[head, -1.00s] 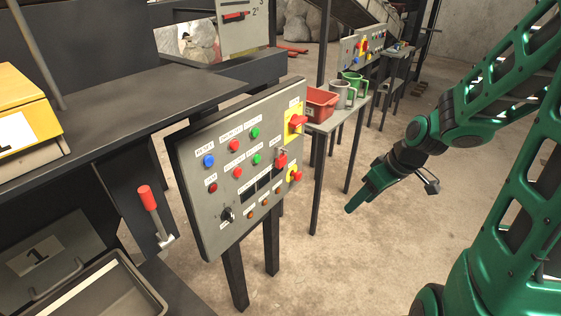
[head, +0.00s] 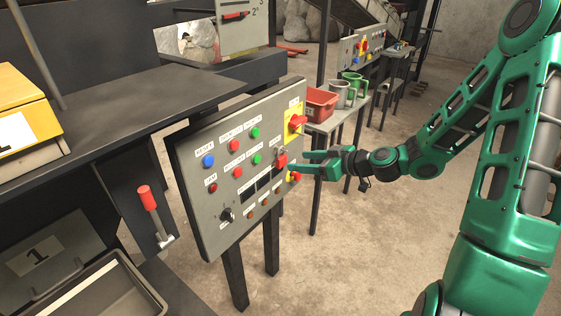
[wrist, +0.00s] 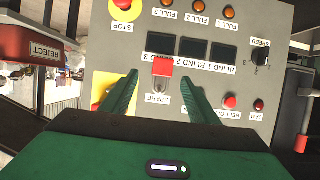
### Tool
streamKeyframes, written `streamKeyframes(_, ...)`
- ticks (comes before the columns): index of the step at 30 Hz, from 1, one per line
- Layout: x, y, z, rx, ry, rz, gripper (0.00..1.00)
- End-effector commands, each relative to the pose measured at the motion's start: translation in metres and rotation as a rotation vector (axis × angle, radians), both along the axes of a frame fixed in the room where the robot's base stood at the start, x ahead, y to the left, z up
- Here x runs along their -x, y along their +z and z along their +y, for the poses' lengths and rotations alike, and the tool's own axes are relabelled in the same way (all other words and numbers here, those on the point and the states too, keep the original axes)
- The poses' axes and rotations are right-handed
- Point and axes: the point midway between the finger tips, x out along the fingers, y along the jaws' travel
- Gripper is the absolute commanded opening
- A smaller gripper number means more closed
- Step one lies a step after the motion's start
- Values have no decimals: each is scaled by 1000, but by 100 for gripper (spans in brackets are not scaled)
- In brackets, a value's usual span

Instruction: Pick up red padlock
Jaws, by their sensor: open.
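The red padlock (head: 281,160) hangs on the right part of the grey control panel (head: 200,143), between the yellow-backed switch above and another below. In the wrist view the padlock (wrist: 162,68) shows as a red block with a pale metal part, beside the label SPARE. My gripper (head: 299,161) is open in front of the panel, its fingers pointing at the padlock. In the wrist view my gripper's two green fingers (wrist: 161,75) lie on either side of the padlock, with visible gaps. I cannot tell how much depth separates the fingertips from it.
A red bin (head: 320,104) and mugs (head: 343,92) stand on a shelf behind my gripper. The floor on the right is open.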

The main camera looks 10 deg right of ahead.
Motion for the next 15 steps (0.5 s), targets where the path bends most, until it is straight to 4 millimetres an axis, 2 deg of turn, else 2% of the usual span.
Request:
streamKeyframes(3,-10,-6,10,0,2,1,55)
streamKeyframes(10,-20,-12,19,1,1,2,55)
streamKeyframes(15,-33,-21,37,0,3,2,55)
